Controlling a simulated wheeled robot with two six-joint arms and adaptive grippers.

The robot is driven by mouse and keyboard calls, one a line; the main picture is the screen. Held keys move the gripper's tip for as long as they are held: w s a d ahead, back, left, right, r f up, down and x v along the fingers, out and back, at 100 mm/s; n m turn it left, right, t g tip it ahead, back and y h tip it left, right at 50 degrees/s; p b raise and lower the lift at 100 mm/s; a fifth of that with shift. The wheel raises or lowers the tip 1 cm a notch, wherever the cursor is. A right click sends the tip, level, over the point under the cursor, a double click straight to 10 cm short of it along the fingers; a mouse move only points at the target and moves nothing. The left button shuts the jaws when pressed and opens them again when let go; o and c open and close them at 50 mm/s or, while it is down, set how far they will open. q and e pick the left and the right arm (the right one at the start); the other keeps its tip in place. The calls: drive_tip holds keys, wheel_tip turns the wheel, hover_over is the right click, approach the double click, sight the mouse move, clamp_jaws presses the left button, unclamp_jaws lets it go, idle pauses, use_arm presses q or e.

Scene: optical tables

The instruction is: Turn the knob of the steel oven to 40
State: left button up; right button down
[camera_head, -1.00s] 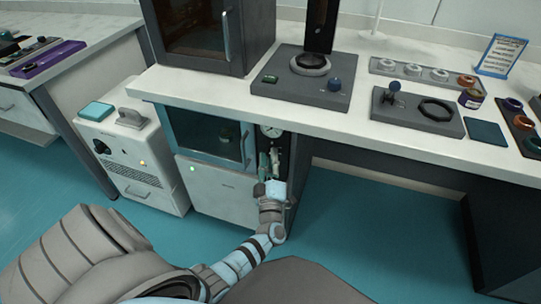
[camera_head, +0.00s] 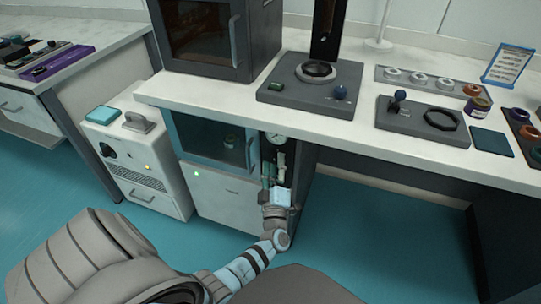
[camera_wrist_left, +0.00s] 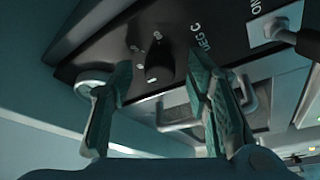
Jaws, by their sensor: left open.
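The steel oven (camera_head: 228,196) stands under the white bench, with a glass door above a pale lower front. Its narrow dark control panel (camera_head: 275,156) is on the right side, with a round gauge (camera_head: 274,138) near the top. In the left wrist view, the black knob (camera_wrist_left: 158,66) sits on the panel (camera_wrist_left: 185,24), among white marks and beside the lettering "DEG C". My left gripper (camera_head: 276,186) is in front of the panel. In the left wrist view its open fingers (camera_wrist_left: 158,108) stand either side of the knob, with no clear contact. My right gripper is out of view.
A toggle lever (camera_wrist_left: 285,35) by an "ON" label lies right of the fingers. A white boxy unit (camera_head: 140,165) stands left of the oven. The white bench top (camera_head: 220,92) overhangs the oven. Open floor (camera_head: 370,235) lies to the right.

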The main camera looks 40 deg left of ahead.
use_arm(q)
drive_tip(key=shift+f+m, duration=0.1)
drive_tip(key=shift+m, duration=0.2)
drive_tip(key=m+t+h+b, duration=0.1)
drive_tip(key=m+h, duration=0.1)
drive_tip(key=m, duration=0.3)
drive_tip(key=s+m+t+h+b, duration=0.1)
drive_tip(key=m+t+h, duration=0.1)
drive_tip(key=m, duration=0.4)
drive_tip(key=s+f+m+t+h+b, duration=0.1)
drive_tip(key=m+t+h, duration=0.1)
drive_tip(key=m, duration=0.3)
drive_tip(key=shift+f+b, duration=0.1)
drive_tip(key=shift+b, duration=0.3)
drive_tip(key=s+d+f+m+g+h+p, duration=0.1)
drive_tip(key=s+d+f+g+p, duration=0.3)
drive_tip(key=s+f, duration=0.6)
drive_tip(key=s+d+f+m+g+h+p, duration=0.2)
drive_tip(key=s+d+f+g+h+p, duration=0.2)
drive_tip(key=s+f+g+p, duration=0.5)
drive_tip(key=shift+s+d+f+h+p, duration=0.35)
drive_tip(key=shift+s+f+p, duration=0.65)
drive_tip(key=shift+s, duration=2.6)
